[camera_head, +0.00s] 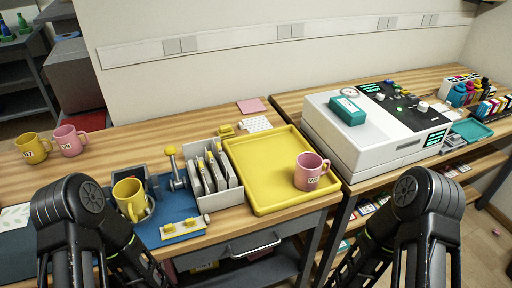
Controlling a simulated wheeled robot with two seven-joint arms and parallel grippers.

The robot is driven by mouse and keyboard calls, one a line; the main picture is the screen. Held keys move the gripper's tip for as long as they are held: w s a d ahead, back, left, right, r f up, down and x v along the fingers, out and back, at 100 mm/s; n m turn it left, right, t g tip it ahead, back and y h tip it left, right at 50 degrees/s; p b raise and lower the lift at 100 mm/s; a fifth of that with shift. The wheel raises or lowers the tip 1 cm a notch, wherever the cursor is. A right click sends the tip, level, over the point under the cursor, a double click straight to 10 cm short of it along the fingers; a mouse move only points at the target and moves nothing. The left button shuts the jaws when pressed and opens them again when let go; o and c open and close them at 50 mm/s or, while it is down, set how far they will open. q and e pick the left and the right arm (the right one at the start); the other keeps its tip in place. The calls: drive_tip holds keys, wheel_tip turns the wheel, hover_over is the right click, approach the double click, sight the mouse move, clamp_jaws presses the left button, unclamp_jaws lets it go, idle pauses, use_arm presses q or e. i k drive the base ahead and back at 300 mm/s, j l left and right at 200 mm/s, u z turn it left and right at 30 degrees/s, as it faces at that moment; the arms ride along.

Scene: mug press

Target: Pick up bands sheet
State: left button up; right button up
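A grey rack (232,200) with several upright slots stands left of the yellow tray, with pale sheets (207,177) and yellow tabs in it. A white sheet with a faint leaf print (14,218) lies at the far left edge, partly cut off. I cannot tell which sheet is the bands sheet; no band print is readable. A blue-based mug press (172,218) holds a yellow mug (130,197). My two black arms rise at the bottom left and bottom right. Neither gripper's fingertips show.
A yellow tray (258,209) holds a pink mug (308,172) near its right side. A yellow mug (34,148) and a pink mug (69,141) stand at the left. A white machine (345,150) with a teal box (347,111) on top stands right. Wood behind the press is clear.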

sight(210, 159)
drive_tip(key=i+l, duration=0.1)
drive_tip(key=l, duration=0.7)
drive_tip(key=i+l, duration=0.1)
drive_tip(key=l, duration=0.65)
